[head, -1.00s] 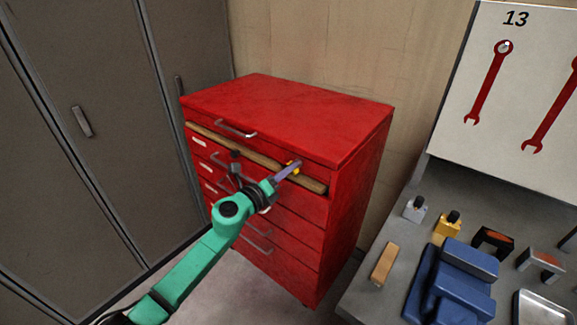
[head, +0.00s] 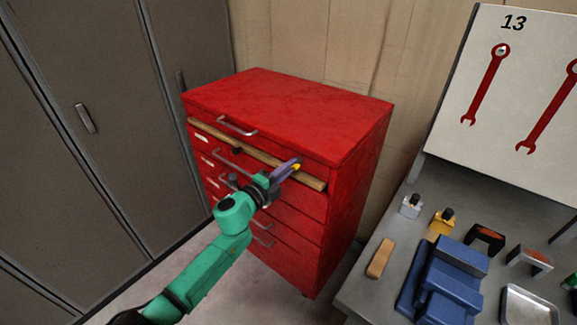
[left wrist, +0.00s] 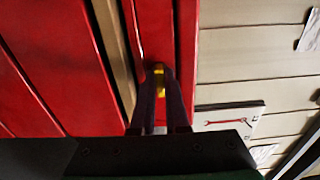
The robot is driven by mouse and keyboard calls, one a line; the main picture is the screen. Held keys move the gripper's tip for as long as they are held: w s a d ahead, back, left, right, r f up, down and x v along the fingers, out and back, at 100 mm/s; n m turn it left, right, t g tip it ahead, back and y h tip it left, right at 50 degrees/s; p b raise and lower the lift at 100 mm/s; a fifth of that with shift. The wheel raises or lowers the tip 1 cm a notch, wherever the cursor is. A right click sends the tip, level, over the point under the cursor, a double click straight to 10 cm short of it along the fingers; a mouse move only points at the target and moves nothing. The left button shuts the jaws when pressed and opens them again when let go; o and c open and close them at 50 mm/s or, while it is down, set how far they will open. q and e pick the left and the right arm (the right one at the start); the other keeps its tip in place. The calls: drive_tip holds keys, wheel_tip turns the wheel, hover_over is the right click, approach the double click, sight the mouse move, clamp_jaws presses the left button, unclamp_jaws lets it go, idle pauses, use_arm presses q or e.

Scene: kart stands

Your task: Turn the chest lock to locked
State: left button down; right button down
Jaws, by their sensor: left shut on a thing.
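The red chest (head: 300,115) stands against the wall, with a wooden strip (head: 255,154) across its front below the top drawer. The yellow lock piece (head: 297,166) is at the right part of the front, near the strip. My left gripper (head: 289,168) is shut on this lock piece. In the left wrist view the yellow piece (left wrist: 158,70) shows between the tips of my left gripper (left wrist: 160,85), against the red front. The gripper partly hides the lock, so its exact setting is hard to tell. My right gripper is not in view.
A grey bench (head: 376,297) at the right holds a blue vise (head: 445,285), small bottles, a wooden block (head: 380,258) and a metal tray (head: 528,308). Grey lockers (head: 75,165) stand at the left. A tool board (head: 500,100) is behind the bench.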

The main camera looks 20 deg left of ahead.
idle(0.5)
use_arm(q)
drive_tip(key=c, duration=0.9)
unclamp_jaws()
drive_tip(key=b+v, duration=0.2)
drive_tip(key=v, duration=1.2)
drive_tip(key=shift+s+b, duration=0.25)
drive_tip(key=shift+b, duration=0.05)
drive_tip(key=shift+f, duration=0.15)
